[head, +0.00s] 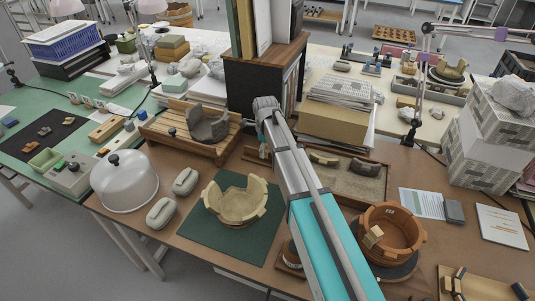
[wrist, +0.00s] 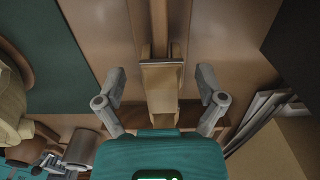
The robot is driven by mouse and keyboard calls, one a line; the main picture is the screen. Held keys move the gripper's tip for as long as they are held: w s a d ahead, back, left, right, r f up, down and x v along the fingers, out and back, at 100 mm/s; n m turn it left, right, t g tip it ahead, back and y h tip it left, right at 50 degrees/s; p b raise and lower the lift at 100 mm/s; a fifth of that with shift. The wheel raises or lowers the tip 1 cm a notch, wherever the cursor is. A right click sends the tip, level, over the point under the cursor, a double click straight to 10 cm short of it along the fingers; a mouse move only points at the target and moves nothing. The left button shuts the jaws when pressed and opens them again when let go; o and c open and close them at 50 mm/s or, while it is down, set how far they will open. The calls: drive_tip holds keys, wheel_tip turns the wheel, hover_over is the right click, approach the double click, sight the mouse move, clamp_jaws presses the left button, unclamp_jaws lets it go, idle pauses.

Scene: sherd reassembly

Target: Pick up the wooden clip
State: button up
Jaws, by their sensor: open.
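The wooden clip (wrist: 161,84) is a narrow tan piece in the middle of the wrist view, with a dark band across it. It appears to be at a brown wooden rail or base. My gripper (wrist: 160,74) is open, one finger on each side of the clip, with a visible gap on both sides. Neither finger appears to touch it. In the head view my arm covers most of this spot. A small wooden piece (head: 262,152) shows beside the arm there, probably the clip or its holder.
A beige broken bowl (head: 236,204) stands on a green mat (head: 195,232) left of my arm. An orange broken pot (head: 401,228) is to the right. A sherd tray (head: 346,184) lies just right of my arm. A dark shelf (head: 250,85) rises behind.

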drive_tip(key=shift+f, duration=0.1)
idle(0.6)
drive_tip(key=c, duration=0.8)
